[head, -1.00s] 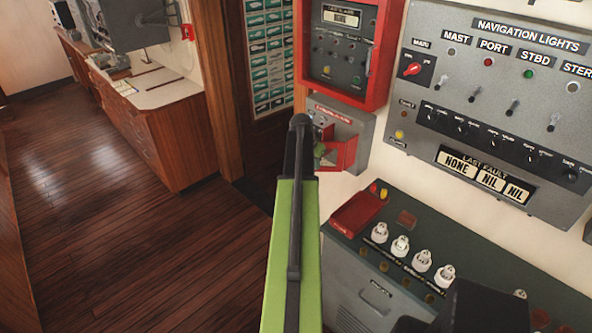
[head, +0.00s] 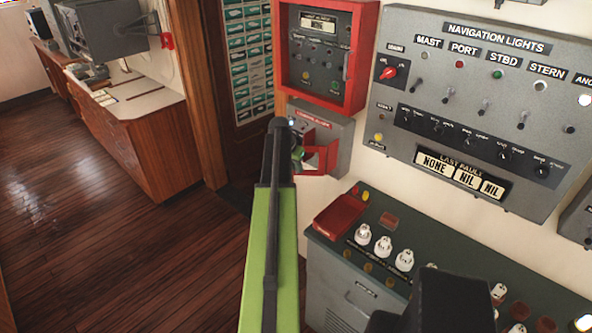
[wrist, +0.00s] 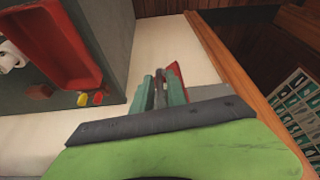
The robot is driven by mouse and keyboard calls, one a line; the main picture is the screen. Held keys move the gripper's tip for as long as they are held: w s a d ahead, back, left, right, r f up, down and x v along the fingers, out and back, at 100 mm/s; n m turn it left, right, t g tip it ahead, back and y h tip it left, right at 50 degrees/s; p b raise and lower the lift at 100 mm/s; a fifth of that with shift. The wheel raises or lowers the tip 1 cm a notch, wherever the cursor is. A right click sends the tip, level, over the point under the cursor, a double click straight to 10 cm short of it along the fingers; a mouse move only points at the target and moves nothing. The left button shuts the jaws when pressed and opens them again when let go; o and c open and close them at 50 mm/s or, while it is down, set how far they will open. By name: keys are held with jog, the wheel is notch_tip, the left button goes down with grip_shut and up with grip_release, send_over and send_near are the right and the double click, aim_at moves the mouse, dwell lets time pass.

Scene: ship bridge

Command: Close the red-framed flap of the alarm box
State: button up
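The alarm box (head: 338,130) is a small grey wall box under a larger red-rimmed panel in the head view. Its red-framed flap (head: 331,158) stands open, jutting out from the box's lower front. My arm hides the left part of the box. My gripper (head: 297,153) is mostly hidden behind the arm, at the left side of the flap. In the wrist view, my gripper's teal fingers (wrist: 161,88) show close together with a dark grey part between them. A red strip, probably the flap, shows just beyond the right finger. I cannot tell whether they touch.
The red-rimmed panel (head: 326,52) is just above the alarm box. A navigation lights panel (head: 480,100) is to the right. A console (head: 335,265) with knobs and a red tray (head: 340,215) stands below. Open wooden floor (head: 90,210) lies to the left.

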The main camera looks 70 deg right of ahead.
jog(key=shift+s+r+p, duration=0.1)
jog(key=shift+r+p, duration=0.2)
jog(key=p+v, duration=1.5)
jog(key=v, duration=0.2)
jog(key=shift+c, duration=0.4)
